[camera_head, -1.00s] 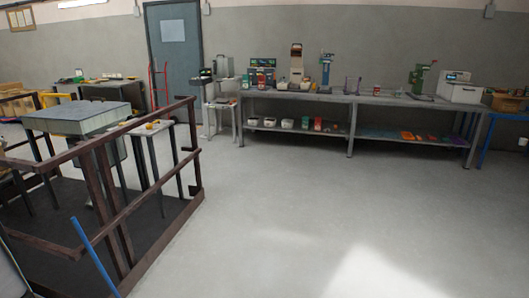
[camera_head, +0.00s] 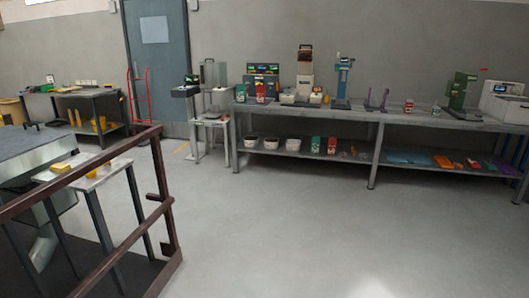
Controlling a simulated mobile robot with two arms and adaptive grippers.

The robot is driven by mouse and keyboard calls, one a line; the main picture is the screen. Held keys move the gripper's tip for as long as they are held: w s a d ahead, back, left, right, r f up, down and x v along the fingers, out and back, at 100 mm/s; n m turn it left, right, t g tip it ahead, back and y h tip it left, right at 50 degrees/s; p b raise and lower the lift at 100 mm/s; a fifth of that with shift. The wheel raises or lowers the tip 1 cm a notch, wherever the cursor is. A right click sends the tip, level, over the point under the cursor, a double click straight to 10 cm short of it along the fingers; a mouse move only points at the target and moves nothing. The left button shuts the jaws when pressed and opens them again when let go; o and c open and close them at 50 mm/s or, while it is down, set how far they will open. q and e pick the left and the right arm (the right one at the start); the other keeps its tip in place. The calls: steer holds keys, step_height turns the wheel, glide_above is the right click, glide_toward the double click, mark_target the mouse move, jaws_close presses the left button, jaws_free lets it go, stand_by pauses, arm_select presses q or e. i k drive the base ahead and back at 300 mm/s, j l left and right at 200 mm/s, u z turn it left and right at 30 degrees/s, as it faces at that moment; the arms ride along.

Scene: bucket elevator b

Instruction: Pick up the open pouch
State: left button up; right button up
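I cannot make out for certain which item is an open pouch. Small red-and-white packets (camera_head: 245,90) stand on the long grey workbench (camera_head: 300,108) against the back wall, toward its left end. More red packets (camera_head: 315,144) stand on its lower shelf beside white tubs (camera_head: 271,143). Flat blue (camera_head: 398,157) and orange (camera_head: 443,162) items lie on the lower shelf at the right. Neither of my grippers is in view.
A brown railing (camera_head: 108,205) stands at the left front, with a small table (camera_head: 88,170) behind it. A grey door (camera_head: 158,70) and red hand truck (camera_head: 139,95) are at the back left. The grey floor (camera_head: 280,230) before the workbench is open.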

mark_target(260, 88)
steer(key=i, duration=5.25)
steer(key=i+z, duration=0.15)
steer(key=i, duration=0.45)
steer(key=i+j+z, duration=0.1)
steer(key=i, duration=0.5)
steer(key=i+j+z, duration=0.15)
steer(key=i, duration=0.4)
steer(key=i+j, duration=0.05)
steer(key=j, duration=0.05)
